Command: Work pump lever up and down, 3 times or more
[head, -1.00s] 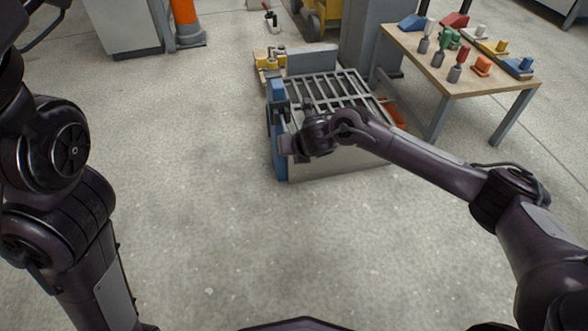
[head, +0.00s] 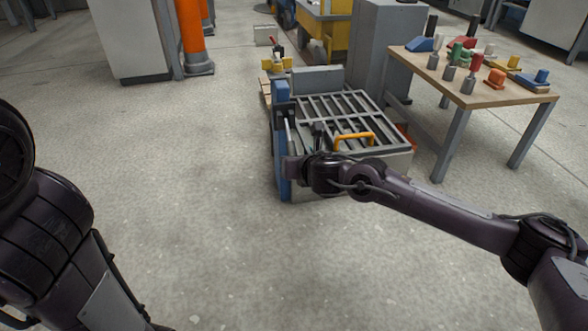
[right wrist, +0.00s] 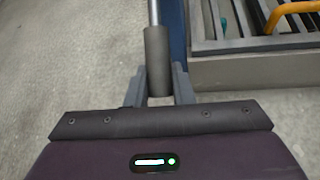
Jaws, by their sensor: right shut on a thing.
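The pump lever, a thin metal rod with a dark grey grip (right wrist: 157,55), shows in the right wrist view. My right gripper (right wrist: 158,88) is shut around the lower end of that grip. In the head view my right gripper (head: 290,168) is low beside the blue pump post (head: 282,95), at the left front corner of the grey slatted panel mould (head: 340,105). The lever's rod (head: 290,130) runs from the post towards my gripper, which hides its end. My left arm shows at the left edge, but its gripper is out of view.
A yellow handle (head: 354,138) stands on the mould, close to my right wrist. A wooden table (head: 470,95) with several coloured pieces stands at the right. The floor at front left is clear.

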